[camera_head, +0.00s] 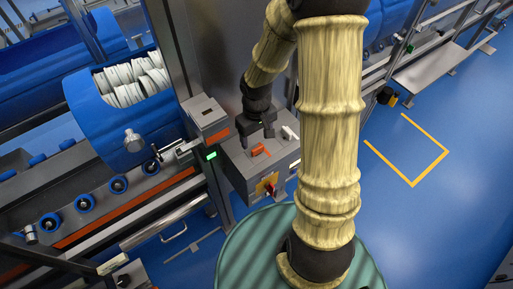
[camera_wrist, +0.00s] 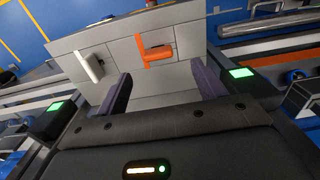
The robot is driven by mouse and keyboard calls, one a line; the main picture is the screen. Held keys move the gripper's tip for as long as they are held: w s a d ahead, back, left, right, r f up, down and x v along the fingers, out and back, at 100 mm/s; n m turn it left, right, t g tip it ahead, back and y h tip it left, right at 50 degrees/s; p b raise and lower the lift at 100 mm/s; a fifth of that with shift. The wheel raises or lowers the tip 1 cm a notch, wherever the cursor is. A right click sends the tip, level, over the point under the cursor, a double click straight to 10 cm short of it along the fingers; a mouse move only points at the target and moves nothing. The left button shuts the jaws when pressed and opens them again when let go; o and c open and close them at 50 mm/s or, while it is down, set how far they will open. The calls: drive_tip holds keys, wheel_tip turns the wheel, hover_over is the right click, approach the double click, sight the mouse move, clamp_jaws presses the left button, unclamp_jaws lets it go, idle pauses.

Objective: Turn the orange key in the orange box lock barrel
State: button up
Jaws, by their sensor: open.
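An orange T-shaped piece (camera_wrist: 154,51), with a dark patch at its middle, sits on the pale grey panel of a box in the wrist view. I take it for the orange key in its lock; key and barrel cannot be told apart. In the head view the orange piece (camera_head: 261,150) lies on top of the grey box (camera_head: 239,167). My gripper (camera_wrist: 161,72) is open, its two dark fingers pointing at the panel, with the orange piece beyond and between them, apart from both. In the head view my gripper (camera_head: 257,130) hangs just behind the orange piece.
A white handle (camera_wrist: 89,66) is left of the orange piece in the wrist view. A red knob on a yellow plate (camera_head: 267,184) is on the box front. A grey unit with a green light (camera_head: 211,155) stands left of the box. A blue drum (camera_head: 128,110) is further left.

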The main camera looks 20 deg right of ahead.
sight(257, 147)
wheel_tip(257, 147, down, 8)
drive_tip(key=shift+s+d+r, duration=0.1)
drive_tip(key=shift+d+r, duration=0.05)
drive_tip(key=shift+r, duration=0.05)
drive_tip(key=c, duration=1.1)
drive_tip(key=shift+r+n+p, duration=0.15)
drive_tip(key=shift+n+p, duration=0.2)
drive_tip(key=shift+n, duration=1.85)
drive_tip(key=n+p, duration=0.1)
drive_tip(key=n, duration=0.3)
drive_tip(key=shift+p, duration=0.4)
